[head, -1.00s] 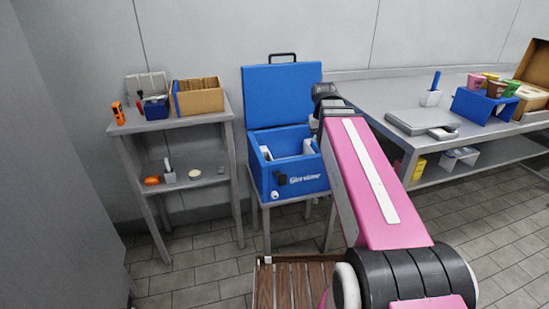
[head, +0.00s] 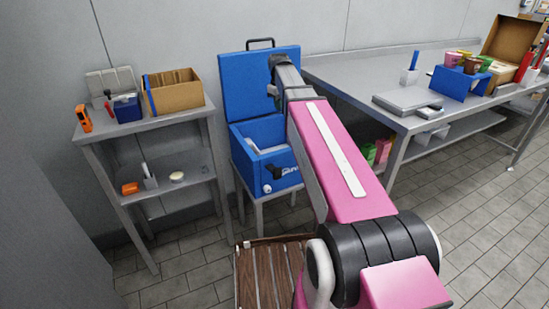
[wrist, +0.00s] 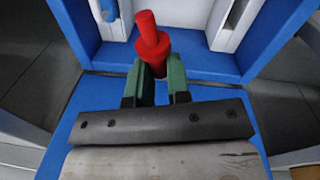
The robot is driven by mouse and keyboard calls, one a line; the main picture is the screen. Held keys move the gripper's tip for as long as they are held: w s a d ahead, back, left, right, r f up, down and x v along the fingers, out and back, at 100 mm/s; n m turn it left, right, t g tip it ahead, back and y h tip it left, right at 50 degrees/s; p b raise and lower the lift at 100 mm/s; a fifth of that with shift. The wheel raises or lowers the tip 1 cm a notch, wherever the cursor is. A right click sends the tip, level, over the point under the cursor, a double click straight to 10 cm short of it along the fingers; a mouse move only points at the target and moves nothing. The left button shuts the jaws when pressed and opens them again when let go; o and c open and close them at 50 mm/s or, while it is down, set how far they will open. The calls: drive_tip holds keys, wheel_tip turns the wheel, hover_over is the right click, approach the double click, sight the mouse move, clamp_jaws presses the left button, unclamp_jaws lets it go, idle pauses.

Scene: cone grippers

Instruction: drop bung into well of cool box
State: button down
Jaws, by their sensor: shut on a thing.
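The blue cool box (head: 244,138) stands on a small grey stand with its lid (head: 240,85) open and upright. Its inside shows partly, with white pieces in it. In the wrist view my gripper (wrist: 160,74) has green fingers shut on a red bung (wrist: 151,40), which points up the picture. The bung appears over the cool box, whose blue wall (wrist: 262,45) shows beside white inner parts. I cannot tell its height above the box or make out the well for certain. In the head view the bung and fingertips cannot be made out.
A grey shelf unit (head: 150,125) stands left of the cool box, with a cardboard box (head: 178,98) and small items. A long metal table (head: 340,75) with a scale (head: 407,101) stands to the right. Slatted wood (head: 262,280) lies low in front.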

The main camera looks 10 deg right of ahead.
drive_tip(key=shift+f, duration=2.15)
drive_tip(key=c, duration=1)
unclamp_jaws()
wheel_tip(320, 180, up, 11)
drive_tip(key=shift+s+a, duration=0.25)
drive_tip(key=shift+a, duration=0.1)
drive_tip(key=shift+f, duration=0.1)
